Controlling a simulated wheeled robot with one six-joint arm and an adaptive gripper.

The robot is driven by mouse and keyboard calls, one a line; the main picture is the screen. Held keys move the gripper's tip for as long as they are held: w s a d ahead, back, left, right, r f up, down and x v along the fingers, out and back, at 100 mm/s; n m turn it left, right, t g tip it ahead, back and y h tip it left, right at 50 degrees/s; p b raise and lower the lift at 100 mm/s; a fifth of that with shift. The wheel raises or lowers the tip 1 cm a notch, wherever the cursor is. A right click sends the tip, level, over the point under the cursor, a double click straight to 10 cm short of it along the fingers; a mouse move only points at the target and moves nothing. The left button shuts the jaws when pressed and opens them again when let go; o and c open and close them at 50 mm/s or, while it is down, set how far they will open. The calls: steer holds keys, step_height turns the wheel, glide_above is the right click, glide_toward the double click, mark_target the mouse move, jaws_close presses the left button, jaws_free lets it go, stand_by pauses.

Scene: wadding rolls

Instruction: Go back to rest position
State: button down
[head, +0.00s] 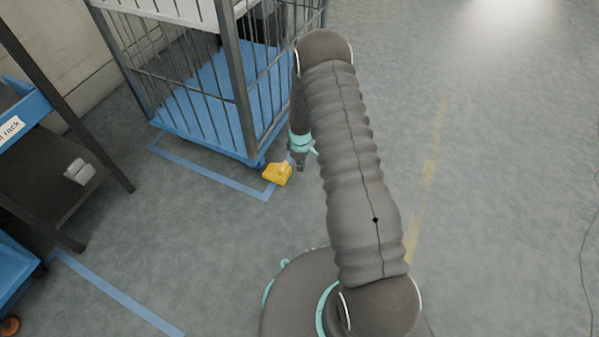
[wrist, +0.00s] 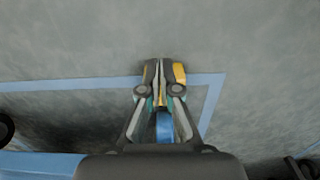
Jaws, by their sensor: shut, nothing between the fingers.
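My gripper (head: 301,164) hangs low beside the near corner of a wire-sided cart (head: 247,100) in the head view. In the wrist view my gripper (wrist: 161,64) has its fingertips together with nothing held. A yellow pedal-like part (head: 278,174) sits low at the cart's corner, just left of my gripper. It shows partly behind the right fingertip in the wrist view (wrist: 180,73); whether they touch I cannot tell. My arm's grey-sleeved link hides part of the floor and the cart's right side.
A dark shelf rack with a blue edge (head: 33,97) stands at the left, with a small pale wrapped item (head: 79,171) on its lower shelf. Blue tape (head: 215,178) marks the floor around the cart. Open grey floor (head: 500,200) lies to the right.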

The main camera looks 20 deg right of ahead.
steer(key=shift+r, duration=0.9)
steer(key=s+r+m+g, duration=0.2)
steer(key=s+m, duration=0.2)
steer(key=s, duration=0.4)
steer(key=s+a+r+m+t+p, duration=0.1)
steer(key=s+r, duration=0.7)
steer(key=r, duration=0.9)
steer(key=s+a+r+m+t+p, duration=0.1)
steer(key=s+r, duration=0.7)
steer(key=r, duration=0.9)
steer(key=s+a+r+m+t+p, duration=0.1)
steer(key=s+r+m+t, duration=0.3)
steer(key=r, duration=1.3)
steer(key=s+t+p, duration=0.1)
steer(key=s, duration=0.3)
steer(key=shift+s+r+t, duration=0.25)
steer(key=shift+s+t, duration=0.05)
